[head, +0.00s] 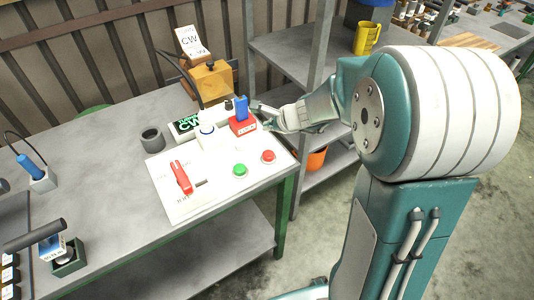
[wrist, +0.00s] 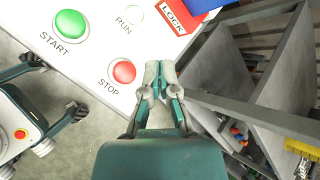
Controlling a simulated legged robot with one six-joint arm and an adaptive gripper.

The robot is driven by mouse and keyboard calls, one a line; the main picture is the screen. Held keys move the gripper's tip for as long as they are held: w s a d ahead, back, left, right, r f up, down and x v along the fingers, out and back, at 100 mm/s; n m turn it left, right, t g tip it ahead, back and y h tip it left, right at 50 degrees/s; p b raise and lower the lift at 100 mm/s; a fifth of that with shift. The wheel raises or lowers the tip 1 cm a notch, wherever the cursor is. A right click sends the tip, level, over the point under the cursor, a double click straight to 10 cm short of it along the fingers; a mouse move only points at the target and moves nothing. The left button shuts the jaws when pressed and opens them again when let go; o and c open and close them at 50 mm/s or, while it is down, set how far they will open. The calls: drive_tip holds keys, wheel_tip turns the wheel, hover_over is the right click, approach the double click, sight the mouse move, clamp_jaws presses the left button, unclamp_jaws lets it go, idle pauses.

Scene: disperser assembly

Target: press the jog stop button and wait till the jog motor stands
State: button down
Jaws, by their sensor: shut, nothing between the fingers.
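The red STOP button (head: 268,156) sits at the near right corner of the white control panel (head: 170,209). It also shows in the wrist view (wrist: 124,71), with its printed label below it. My gripper (head: 268,117) is shut and empty, beyond the panel's right edge, beside the red LOCK block. In the wrist view my fingertips (wrist: 160,66) are together, just right of the STOP button and apart from it in the picture. An orange-brown unit (head: 211,81) with a CW sign stands behind the panel; I cannot tell whether it is the motor or whether anything turns.
A green START button (head: 239,170) is left of STOP. The red LOCK block (head: 242,125) carries a blue piece. A shelf rack (wrist: 238,115) is close on the right.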

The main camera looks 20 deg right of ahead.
sight(268, 153)
wheel_tip(268, 153, down, 8)
drive_tip(key=shift+r, duration=0.1)
drive_tip(key=shift+d+f, duration=0.3)
drive_tip(key=shift+f, duration=0.05)
drive_tip(key=shift+a, duration=0.1)
idle(0.5)
drive_tip(key=shift+f, duration=0.1)
idle(0.7)
drive_tip(key=shift+s+f, duration=0.1)
drive_tip(key=shift+f, duration=0.15)
drive_tip(key=shift+f, duration=0.9)
idle(1.0)
drive_tip(key=shift+r, duration=1.35)
